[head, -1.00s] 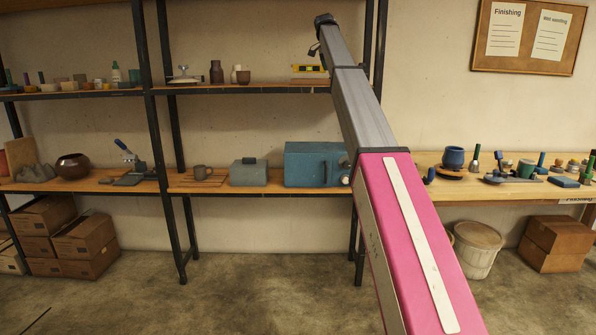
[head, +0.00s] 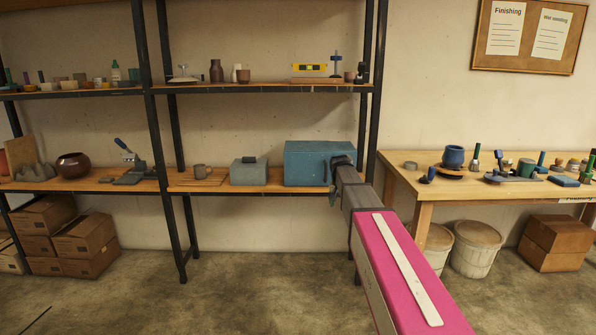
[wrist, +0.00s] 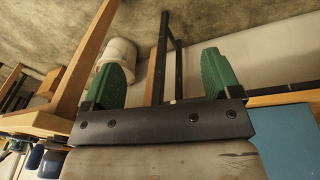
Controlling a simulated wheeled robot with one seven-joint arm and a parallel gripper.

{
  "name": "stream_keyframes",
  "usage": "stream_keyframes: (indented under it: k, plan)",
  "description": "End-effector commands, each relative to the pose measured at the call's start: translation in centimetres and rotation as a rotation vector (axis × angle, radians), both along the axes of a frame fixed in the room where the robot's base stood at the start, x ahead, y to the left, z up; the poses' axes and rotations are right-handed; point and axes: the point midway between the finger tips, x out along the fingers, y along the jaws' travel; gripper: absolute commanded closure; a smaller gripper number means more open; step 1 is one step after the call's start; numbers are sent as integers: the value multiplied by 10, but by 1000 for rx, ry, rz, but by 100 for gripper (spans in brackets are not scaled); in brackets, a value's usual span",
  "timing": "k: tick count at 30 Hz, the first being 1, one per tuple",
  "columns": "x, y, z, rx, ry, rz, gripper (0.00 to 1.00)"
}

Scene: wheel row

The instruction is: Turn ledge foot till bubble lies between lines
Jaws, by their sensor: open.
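A yellow spirit level (head: 309,67) stands on the upper shelf, above a flat wooden ledge (head: 314,80). An upright foot with a dark blue knob (head: 336,63) stands at the ledge's right end. The bubble and its lines are too small to make out. My gripper (head: 340,163) is well below the ledge, in front of the right part of a blue box on the lower shelf. In the wrist view my gripper (wrist: 163,52) has its two green fingers wide apart with nothing between them. The ledge and foot are not in the wrist view.
The blue metal box (head: 308,160) stands on the lower shelf close to my gripper. A dark shelf post (head: 378,100) rises just right of the ledge. Small pots (head: 243,76) stand left of the level. A workbench (head: 420,180) with tools stands at right.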

Motion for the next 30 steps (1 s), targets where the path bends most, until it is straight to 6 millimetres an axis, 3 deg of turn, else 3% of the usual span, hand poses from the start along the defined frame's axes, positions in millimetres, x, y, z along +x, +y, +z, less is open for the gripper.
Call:
stream_keyframes:
  k: [1, 9, 15, 18, 24, 30]
  plan:
    - [-32, -2, -24, 6, 14, 21, 17]
    - [-146, -5, -115, 51, 60, 140, 17]
    - [-233, -5, -163, 84, 88, 218, 17]
    - [-266, -5, -179, 98, 98, 249, 17]
    - [-301, -5, -193, 113, 106, 281, 17]
    - [-303, -5, -196, 115, 106, 288, 17]
